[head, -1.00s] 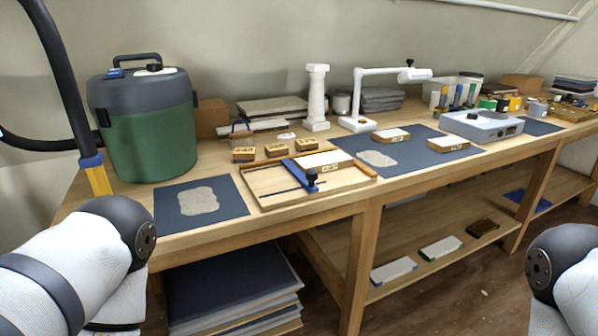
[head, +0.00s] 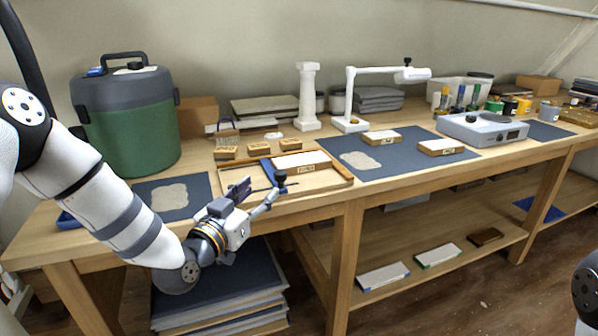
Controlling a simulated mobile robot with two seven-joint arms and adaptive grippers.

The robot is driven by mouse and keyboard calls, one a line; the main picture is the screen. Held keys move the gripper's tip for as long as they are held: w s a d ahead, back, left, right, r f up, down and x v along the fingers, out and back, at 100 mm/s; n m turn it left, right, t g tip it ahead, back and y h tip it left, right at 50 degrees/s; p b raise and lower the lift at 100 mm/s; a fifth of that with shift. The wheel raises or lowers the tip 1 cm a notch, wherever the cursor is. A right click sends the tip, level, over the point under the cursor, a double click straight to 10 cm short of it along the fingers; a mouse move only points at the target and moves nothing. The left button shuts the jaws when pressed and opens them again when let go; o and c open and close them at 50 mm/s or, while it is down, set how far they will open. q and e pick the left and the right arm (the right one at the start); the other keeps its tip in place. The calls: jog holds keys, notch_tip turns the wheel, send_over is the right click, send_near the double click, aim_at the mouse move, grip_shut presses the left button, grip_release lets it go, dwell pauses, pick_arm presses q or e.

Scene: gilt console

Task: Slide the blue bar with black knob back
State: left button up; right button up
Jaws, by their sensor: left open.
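The blue bar (head: 268,169) lies across a shallow wooden tray (head: 334,184), running from the tray's back edge to its front edge. Its black knob (head: 281,176) stands at the front end. A white-topped wooden block (head: 301,160) sits in the tray just right of the bar. My left gripper (head: 262,190) is open and empty at the tray's front edge, with one finger close to the knob. I cannot tell whether it touches. The gripper hides part of the tray's front left. My right gripper is out of view; only part of that arm shows at the right edge.
Several small wooden blocks (head: 257,149) stand behind the tray. A dark blue mat with a beige patch (head: 168,196) lies to the left, and a larger blue mat (head: 398,149) to the right. A green canister (head: 127,140) and a white column (head: 307,97) stand behind.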

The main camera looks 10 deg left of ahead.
aim_at(277, 176)
pick_arm(q)
jog(key=w, duration=0.3)
jog(key=w+d+b, duration=0.1)
jog(key=w, duration=0.3)
jog(key=w+f+b, duration=0.1)
jog(key=w, duration=0.2)
jog(key=shift+w+d, duration=0.2)
jog(key=shift+d, duration=0.1)
jog(key=shift+w+d+r, duration=0.1)
jog(key=shift+w+r, duration=0.2)
jog(key=shift+w, duration=0.15)
grip_shut()
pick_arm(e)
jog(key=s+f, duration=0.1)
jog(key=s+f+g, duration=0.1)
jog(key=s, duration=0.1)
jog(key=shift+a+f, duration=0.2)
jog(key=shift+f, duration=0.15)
